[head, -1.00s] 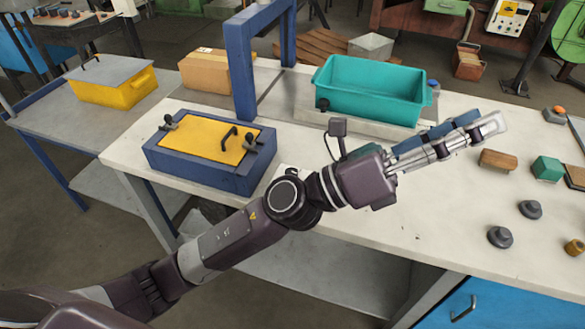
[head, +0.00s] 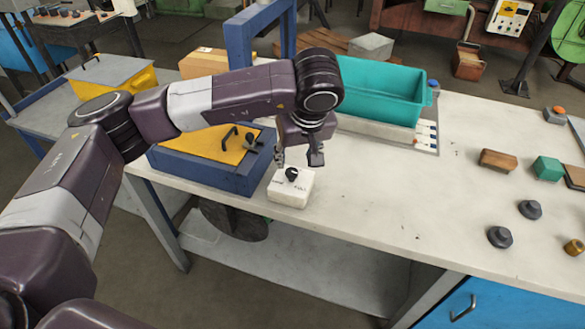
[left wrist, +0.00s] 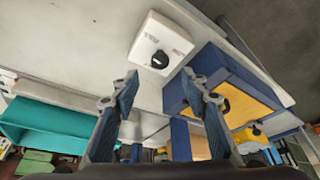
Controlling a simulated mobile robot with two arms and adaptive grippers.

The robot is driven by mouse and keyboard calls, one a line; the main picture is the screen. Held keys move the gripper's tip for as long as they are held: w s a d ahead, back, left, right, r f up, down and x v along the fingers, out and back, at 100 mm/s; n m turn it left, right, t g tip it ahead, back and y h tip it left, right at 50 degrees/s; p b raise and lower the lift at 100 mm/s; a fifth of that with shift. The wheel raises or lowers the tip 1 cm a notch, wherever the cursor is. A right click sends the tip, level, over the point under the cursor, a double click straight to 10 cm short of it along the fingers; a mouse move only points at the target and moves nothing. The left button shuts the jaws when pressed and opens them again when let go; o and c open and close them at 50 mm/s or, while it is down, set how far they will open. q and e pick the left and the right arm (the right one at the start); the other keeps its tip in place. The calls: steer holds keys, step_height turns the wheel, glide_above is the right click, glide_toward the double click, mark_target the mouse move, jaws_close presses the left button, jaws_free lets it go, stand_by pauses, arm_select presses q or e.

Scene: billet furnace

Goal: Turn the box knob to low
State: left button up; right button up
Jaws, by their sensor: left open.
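The white box (head: 290,194) stands on the bench just right of the blue box with the yellow lid. Its black knob (head: 292,174) is on top, with dark lettering on the box beside it. In the left wrist view, the box (left wrist: 150,35) and its knob (left wrist: 159,60) lie just beyond the fingertips; the lettering is too small to read surely. My left gripper (head: 298,161) points down just above the knob, fingers apart. In the wrist view, its open fingers (left wrist: 160,81) are empty and do not touch the knob. My right gripper is not in view.
The blue box (head: 215,170) with a yellow lid and handle is close on the left. A teal bin (head: 385,90) stands behind. Wooden and green blocks and grey knobs lie on the right. The bench top (head: 400,190) between is clear.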

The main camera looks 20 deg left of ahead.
mark_target(292, 172)
arm_select(q)
steer(key=p+x, duration=0.2)
steer(key=x, duration=0.5)
steer(key=shift+f, duration=0.35)
steer(key=shift+c, duration=0.6)
jaws_close()
